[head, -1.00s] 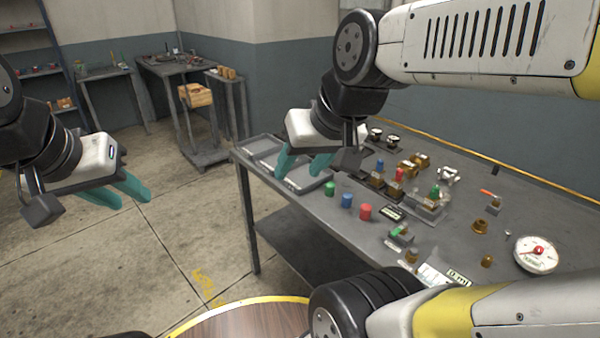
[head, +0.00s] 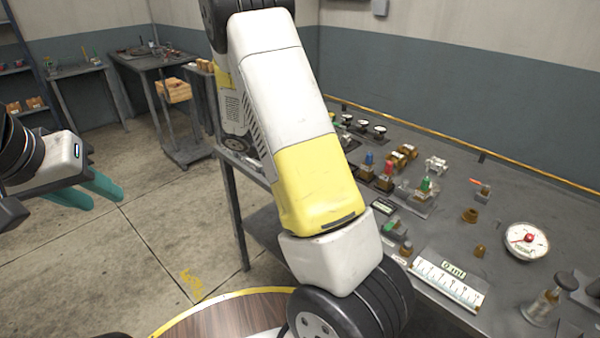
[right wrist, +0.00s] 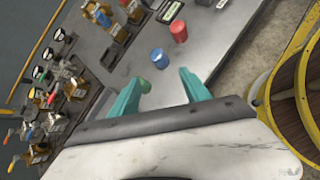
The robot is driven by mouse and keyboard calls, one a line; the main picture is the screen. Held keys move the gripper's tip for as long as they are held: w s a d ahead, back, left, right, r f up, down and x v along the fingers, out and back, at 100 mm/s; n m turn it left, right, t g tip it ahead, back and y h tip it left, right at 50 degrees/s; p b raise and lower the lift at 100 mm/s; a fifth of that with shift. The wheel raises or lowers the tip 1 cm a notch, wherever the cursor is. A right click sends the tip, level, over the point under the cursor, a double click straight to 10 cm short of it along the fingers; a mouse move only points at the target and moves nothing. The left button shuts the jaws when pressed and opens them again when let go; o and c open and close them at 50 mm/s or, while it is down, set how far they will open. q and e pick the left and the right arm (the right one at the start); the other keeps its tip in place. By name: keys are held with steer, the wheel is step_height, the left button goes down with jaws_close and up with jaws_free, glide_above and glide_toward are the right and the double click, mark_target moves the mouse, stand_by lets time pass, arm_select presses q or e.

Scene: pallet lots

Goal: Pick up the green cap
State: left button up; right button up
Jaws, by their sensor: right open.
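The green cap (right wrist: 146,86) shows in the right wrist view, standing on the grey table beside the tip of my right gripper's left finger, which seems to cover part of it. My right gripper (right wrist: 161,77) is open, its teal fingers apart, with nothing held. I cannot tell whether the finger touches the cap. In the head view my right arm hides both the cap and that gripper. My left gripper (head: 101,196) is open and empty over the floor at the left, away from the table.
A blue cap (right wrist: 159,57) and a red cap (right wrist: 179,31) stand in a row just beyond the green one. A green-topped part (head: 426,184), a dial gauge (head: 526,241) and a scale plate (head: 447,284) are on the table (head: 440,235). Several fittings crowd its back.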

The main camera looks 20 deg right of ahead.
steer(key=w+f+n+h, duration=0.1)
steer(key=w+n, duration=0.1)
steer(key=w+d+f+n+t+h, duration=0.1)
steer(key=w+f, duration=0.1)
steer(key=w+d+f+n+h, duration=0.1)
steer(key=n+h, duration=0.1)
steer(key=shift+w+f+n+t, duration=0.3)
steer(key=shift+w+f+t, duration=0.05)
steer(key=shift+w+t, duration=0.05)
steer(key=x, duration=0.8)
steer(key=shift+s+r, duration=0.1)
jaws_close()
